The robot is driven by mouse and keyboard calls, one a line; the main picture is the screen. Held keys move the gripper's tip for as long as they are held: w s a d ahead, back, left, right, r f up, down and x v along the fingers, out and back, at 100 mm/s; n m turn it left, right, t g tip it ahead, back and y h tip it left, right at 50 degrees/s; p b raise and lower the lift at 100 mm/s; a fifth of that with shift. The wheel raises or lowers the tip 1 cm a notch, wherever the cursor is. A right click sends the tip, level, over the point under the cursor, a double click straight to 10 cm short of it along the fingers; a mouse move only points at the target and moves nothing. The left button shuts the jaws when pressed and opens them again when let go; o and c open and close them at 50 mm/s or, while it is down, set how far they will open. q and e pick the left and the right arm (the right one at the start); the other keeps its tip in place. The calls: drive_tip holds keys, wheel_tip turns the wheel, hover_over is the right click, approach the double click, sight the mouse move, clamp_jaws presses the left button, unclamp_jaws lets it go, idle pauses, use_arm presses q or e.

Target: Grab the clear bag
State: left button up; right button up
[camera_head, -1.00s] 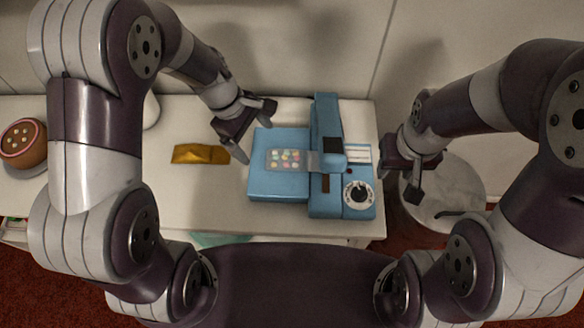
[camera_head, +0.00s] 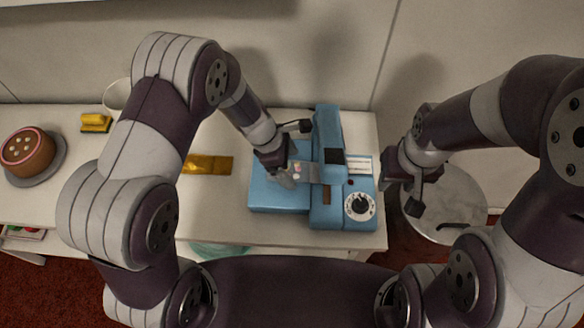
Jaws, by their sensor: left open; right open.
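The clear bag (camera_head: 303,170) lies on the left bed of the blue sealing machine (camera_head: 336,190). Only a small part of it shows, since my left gripper covers most of it. The colourful pieces inside are mostly hidden. My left gripper (camera_head: 290,160) is open, directly over the bag, with one finger near the bag and the other toward the machine's raised arm. I cannot tell whether it touches the bag. My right gripper (camera_head: 402,195) is open and empty, to the right of the machine, past the table edge.
A gold packet (camera_head: 208,164) lies left of the machine. A chocolate cake (camera_head: 28,151) stands on a grey turntable at the far left, near a yellow block (camera_head: 96,122) and a white bowl (camera_head: 117,94). A round bin (camera_head: 462,205) stands right of the table (camera_head: 300,236).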

use_arm(q)
drive_tip(key=c, duration=1.2)
drive_tip(key=shift+c, duration=0.2)
